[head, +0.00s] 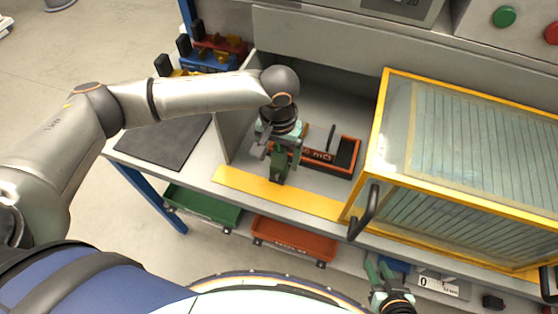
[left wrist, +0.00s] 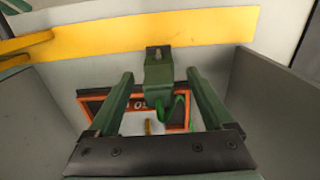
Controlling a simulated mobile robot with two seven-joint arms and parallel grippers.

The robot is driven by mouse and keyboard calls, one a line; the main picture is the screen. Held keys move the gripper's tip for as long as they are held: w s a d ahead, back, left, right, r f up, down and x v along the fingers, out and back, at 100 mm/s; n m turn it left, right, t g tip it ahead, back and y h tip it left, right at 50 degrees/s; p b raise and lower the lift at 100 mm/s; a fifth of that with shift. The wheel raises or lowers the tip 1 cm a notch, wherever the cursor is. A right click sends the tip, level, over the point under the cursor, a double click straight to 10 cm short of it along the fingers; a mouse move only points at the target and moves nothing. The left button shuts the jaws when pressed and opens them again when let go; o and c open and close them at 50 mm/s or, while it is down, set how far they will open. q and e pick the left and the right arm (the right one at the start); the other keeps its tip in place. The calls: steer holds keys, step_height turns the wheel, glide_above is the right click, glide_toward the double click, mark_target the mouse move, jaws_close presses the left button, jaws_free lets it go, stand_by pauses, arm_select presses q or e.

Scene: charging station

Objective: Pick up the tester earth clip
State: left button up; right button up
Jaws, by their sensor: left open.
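The tester earth clip, a dark green piece, shows in the head view (head: 279,165) just beyond my left gripper (head: 279,155). In the left wrist view the green clip (left wrist: 158,68) lies between the spread tips of my left gripper (left wrist: 160,76), with a gap to each finger. A green loop hangs from its lower right side. My left gripper is open and not closed on it. My right gripper (head: 379,269) is at the bottom right of the head view, with its fingers apart and empty.
An orange-rimmed tray (head: 345,170) with a black item is right of the clip. A yellow strip (head: 245,187) edges the bay. A yellow-framed glazed guard (head: 450,150) stands to the right. Green (head: 203,207) and orange bins (head: 293,240) hang below. A dark mat (head: 165,143) lies left.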

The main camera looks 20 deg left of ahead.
arm_select(q)
steer(key=shift+f, duration=0.6)
jaws_close()
